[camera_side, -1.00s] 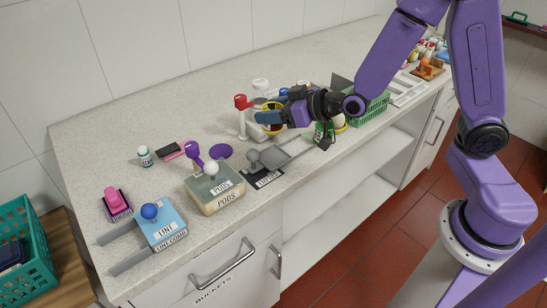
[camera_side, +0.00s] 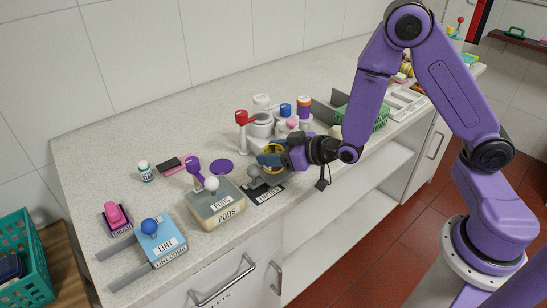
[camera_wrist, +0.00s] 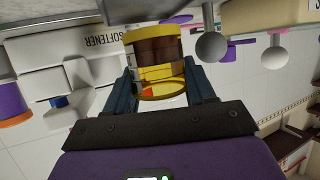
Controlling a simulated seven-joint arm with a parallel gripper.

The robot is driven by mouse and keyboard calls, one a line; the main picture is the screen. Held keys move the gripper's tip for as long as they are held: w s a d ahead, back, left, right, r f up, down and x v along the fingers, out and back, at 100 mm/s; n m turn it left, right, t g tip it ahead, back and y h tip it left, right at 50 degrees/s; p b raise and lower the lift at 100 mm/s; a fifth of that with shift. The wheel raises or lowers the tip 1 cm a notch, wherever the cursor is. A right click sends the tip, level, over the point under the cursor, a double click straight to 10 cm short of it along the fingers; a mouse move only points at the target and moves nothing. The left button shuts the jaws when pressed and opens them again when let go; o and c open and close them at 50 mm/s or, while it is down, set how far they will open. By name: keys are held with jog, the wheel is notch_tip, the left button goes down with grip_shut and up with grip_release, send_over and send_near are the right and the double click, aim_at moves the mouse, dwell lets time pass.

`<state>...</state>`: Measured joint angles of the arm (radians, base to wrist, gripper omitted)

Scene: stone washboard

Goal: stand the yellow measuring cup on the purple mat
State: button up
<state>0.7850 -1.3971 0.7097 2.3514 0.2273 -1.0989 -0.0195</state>
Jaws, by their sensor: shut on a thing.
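The yellow measuring cup (camera_side: 275,151) is held in my gripper (camera_side: 268,160), above the counter near the grey scoop-like tray. In the wrist view the cup (camera_wrist: 158,50) shows a brown band and sits between the two dark fingers of my gripper (camera_wrist: 160,80), which are shut on it. The purple mat (camera_side: 221,166) is a flat round disc on the counter, left of the gripper and behind the PODS box. Its visible top is bare. The cup is apart from the mat. The fingers hide part of the cup in the side view.
The PODS box (camera_side: 218,205), with a white knob and a purple-handled item beside it, stands in front of the mat. A red-topped white post (camera_side: 242,135) stands behind the gripper, near white canisters (camera_side: 262,125). A blue LINT box (camera_side: 165,244) is front left. Open counter lies behind the mat.

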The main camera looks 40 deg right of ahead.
jog(key=shift+f, duration=0.9)
jog(key=shift+f, duration=0.25)
jog(key=o, duration=1)
jog(key=shift+a, duration=0.1)
jog(key=shift+v, duration=3.85)
